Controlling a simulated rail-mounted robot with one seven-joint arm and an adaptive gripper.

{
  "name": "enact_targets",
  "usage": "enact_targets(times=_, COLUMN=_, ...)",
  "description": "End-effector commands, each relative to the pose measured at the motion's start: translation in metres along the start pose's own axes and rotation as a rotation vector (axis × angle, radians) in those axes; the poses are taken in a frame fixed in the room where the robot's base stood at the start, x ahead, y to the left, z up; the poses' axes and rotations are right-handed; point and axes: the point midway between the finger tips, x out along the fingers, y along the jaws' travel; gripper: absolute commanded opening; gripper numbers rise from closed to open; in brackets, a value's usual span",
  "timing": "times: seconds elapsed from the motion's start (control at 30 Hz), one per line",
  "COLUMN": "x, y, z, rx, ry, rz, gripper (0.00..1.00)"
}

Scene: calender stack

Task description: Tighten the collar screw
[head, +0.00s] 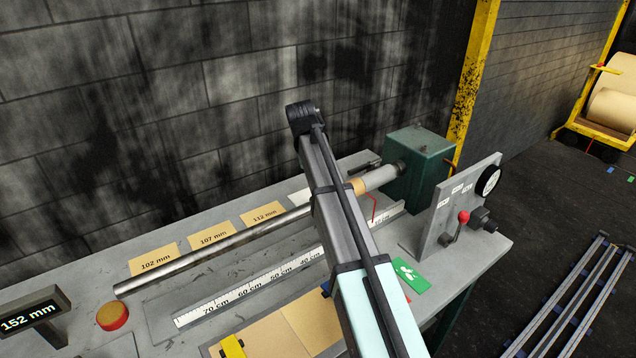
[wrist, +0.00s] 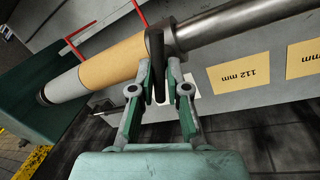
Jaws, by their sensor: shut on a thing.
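A steel shaft (head: 215,248) runs from the left up to a green housing (head: 420,172). A dark collar (wrist: 155,42) sits around the shaft, against the end of a tan core (wrist: 110,62); it is seen nearly edge-on in the wrist view. My gripper (wrist: 158,72) has its two green-grey fingers on either side of the collar's dark lower part and is shut on it. No screw can be made out; the fingers cover part of the collar. In the head view my arm hides the gripper and collar, while the tan core (head: 358,187) shows just right of the arm.
A thin red bent rod (head: 373,207) stands near the core. Labelled tan cards (head: 205,238) lie behind the shaft and a ruler (head: 250,288) lies in front. A control panel with a red-knobbed lever (head: 463,217) stands right. A display (head: 28,323) reads 152 mm.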

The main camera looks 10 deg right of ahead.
Motion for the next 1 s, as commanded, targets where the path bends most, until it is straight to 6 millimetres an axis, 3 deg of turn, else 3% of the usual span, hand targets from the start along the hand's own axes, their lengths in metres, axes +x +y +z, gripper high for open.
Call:
enact_targets(times=0.53, x=0.0002, y=0.0005, z=0.0004, rx=0.029, ry=-0.007, rz=0.001, gripper=0.00)
enact_targets(times=0.57, x=0.0002, y=0.0005, z=0.0004, rx=0.029, ry=-0.007, rz=0.001, gripper=0.22)
enact_targets(times=0.6, x=0.0002, y=0.0004, z=0.0004, rx=0.029, ry=-0.007, rz=0.001, gripper=0.36)
enact_targets(times=0.63, x=0.0002, y=0.0004, z=0.0004, rx=0.029, ry=-0.007, rz=0.001, gripper=0.40)
enact_targets(times=1.0, x=-0.0033, y=0.0001, z=-0.0003, rx=0.028, ry=-0.006, rz=0.000, gripper=0.40)
